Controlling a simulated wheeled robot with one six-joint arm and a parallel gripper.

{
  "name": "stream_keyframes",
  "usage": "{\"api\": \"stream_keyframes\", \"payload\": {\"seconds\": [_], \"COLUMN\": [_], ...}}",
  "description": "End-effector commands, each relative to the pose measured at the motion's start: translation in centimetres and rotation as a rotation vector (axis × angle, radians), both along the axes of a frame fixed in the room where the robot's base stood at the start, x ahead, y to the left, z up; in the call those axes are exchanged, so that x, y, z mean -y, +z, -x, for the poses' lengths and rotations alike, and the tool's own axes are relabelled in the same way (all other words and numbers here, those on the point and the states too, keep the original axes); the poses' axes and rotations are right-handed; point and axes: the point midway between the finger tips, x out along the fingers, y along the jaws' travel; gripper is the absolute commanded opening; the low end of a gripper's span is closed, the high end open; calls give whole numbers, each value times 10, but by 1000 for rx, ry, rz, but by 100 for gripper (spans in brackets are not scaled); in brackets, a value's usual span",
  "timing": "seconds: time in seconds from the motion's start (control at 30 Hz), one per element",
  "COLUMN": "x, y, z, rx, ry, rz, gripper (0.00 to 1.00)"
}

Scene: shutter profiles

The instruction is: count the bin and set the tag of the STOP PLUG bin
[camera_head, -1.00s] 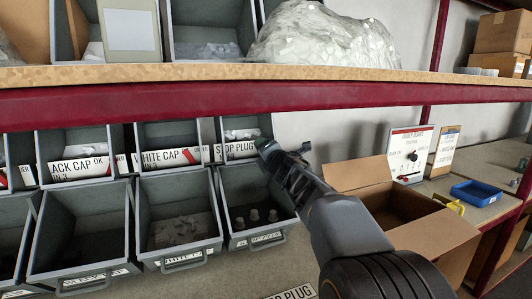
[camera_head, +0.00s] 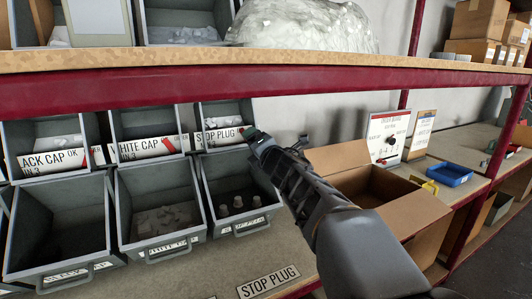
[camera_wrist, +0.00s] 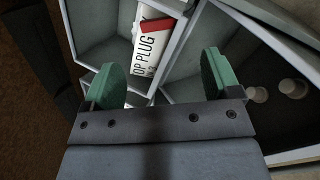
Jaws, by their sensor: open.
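The upper STOP PLUG bin (camera_head: 226,110) is grey, with a white tag (camera_head: 218,135) on its front reading STOP PLUG and a red piece (camera_head: 243,134) at its right end. My gripper (camera_head: 254,138) is at the right end of this tag, open and empty. In the wrist view the green fingertips (camera_wrist: 160,80) are apart, with the tag (camera_wrist: 147,50) and its red piece (camera_wrist: 157,25) beyond them. Whether they touch cannot be told. The lower bin (camera_head: 215,213) holds a few pale plugs (camera_head: 238,202); my arm hides part of its right side.
WHITE CAP (camera_head: 147,149) and BLACK CAP (camera_head: 52,163) tags are on bins to the left. A red shelf beam (camera_head: 200,90) runs above. An open cardboard box (camera_head: 417,207), a blue tray (camera_head: 447,174) and an order board (camera_head: 391,139) stand to the right.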

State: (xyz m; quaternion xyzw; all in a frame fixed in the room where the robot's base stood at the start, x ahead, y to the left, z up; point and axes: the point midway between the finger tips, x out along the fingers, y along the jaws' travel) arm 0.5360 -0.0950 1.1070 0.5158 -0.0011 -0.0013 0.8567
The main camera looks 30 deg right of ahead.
Motion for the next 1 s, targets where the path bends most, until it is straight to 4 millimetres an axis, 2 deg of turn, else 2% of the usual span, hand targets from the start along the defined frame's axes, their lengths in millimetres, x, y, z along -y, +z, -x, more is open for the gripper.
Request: {"api": "stream_keyframes", "payload": {"seconds": [0.03,0.2,0.4,1.0], "x": [0,0,0,0], "y": [2,2,1,0], "z": [11,38,55,60], "rx": [2,2,0,-1], "ry": [-1,-1,-1,0], "rz": [2,2,1,0], "gripper": [83,83,83,83]}}
